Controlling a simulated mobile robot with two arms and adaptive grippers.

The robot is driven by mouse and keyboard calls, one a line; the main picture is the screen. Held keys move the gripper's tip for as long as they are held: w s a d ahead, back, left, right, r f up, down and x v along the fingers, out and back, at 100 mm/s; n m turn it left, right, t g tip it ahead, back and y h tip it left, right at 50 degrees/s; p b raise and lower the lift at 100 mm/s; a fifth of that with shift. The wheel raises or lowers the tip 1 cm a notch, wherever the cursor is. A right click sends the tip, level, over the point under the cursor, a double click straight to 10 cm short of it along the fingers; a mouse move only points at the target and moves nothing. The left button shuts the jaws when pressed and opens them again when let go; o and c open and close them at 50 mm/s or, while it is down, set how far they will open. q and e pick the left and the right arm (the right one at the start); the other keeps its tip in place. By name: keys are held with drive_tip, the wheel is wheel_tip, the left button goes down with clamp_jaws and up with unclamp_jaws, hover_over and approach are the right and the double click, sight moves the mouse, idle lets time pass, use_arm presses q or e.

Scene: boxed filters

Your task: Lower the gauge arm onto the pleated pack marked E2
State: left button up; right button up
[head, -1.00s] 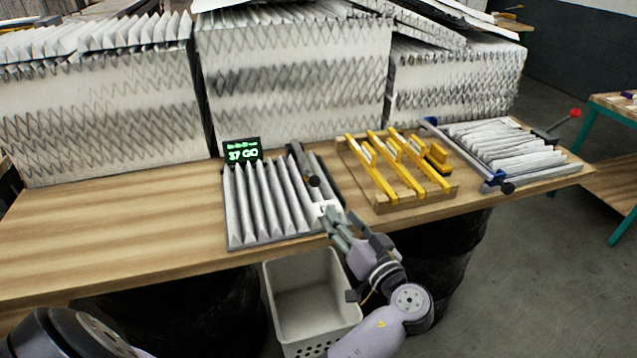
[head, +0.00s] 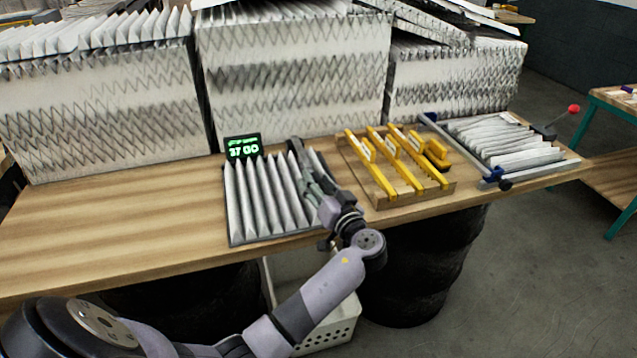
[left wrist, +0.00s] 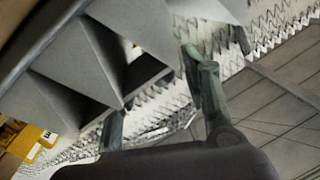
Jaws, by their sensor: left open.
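A pleated pack (head: 262,205) with tall grey-white folds lies in a flat fixture on the bench. A display (head: 243,148) with green text reading "37 GO" stands at its back left corner. A dark bar, apparently the gauge arm (head: 295,146), is at the pack's right side, partly hidden by my left gripper (head: 307,172). That gripper is open, fingers pointing to the back, over or beside the pack's right edge; contact cannot be told. In the left wrist view, large grey folds (left wrist: 120,50) show between and beyond the open fingers. No E2 mark is readable. My right gripper is not in view.
A wooden rack with yellow combs (head: 392,165) stands just right of the gripper. Another pleated pack (head: 500,143) in a blue-clamped frame lies farther right. Large filter stacks (head: 290,80) line the back. A white bin (head: 335,330) is below the front edge. The bench's left side is clear.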

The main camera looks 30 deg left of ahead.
use_arm(q)
drive_tip(key=shift+c, duration=0.6)
clamp_jaws()
